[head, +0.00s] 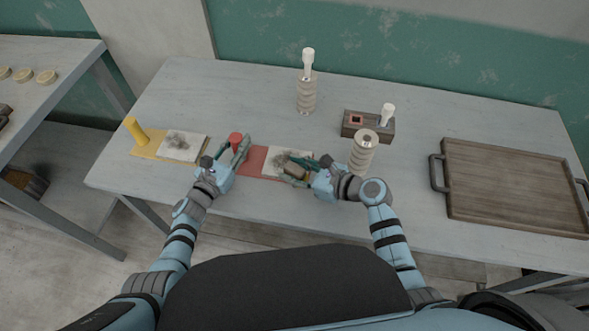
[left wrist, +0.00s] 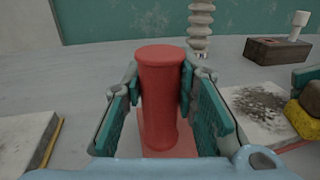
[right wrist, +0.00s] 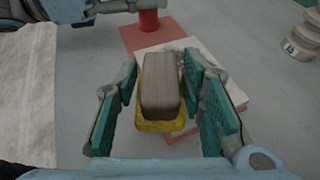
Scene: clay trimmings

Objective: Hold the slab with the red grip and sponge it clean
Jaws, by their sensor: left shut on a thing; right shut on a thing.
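The red grip (head: 235,137) is an upright red post at the left end of a red board (head: 256,157). A pale square slab (head: 277,155) lies on that board, with grey clay smears on top. My left gripper (left wrist: 160,82) is shut around the red grip, which stands between its fingers in the left wrist view (left wrist: 163,110). My right gripper (right wrist: 162,82) is shut on a sponge (right wrist: 162,85) with a grey-brown block on top and a yellow underside. The sponge is over the slab, by its right part. I cannot tell whether it touches.
A yellow board (head: 146,151) with a yellow grip (head: 136,130) and another smeared slab (head: 184,148) lies to the left. Ribbed holders (head: 306,95) (head: 363,155) and a brown block (head: 353,125) stand behind. A wooden tray (head: 515,185) is at the right.

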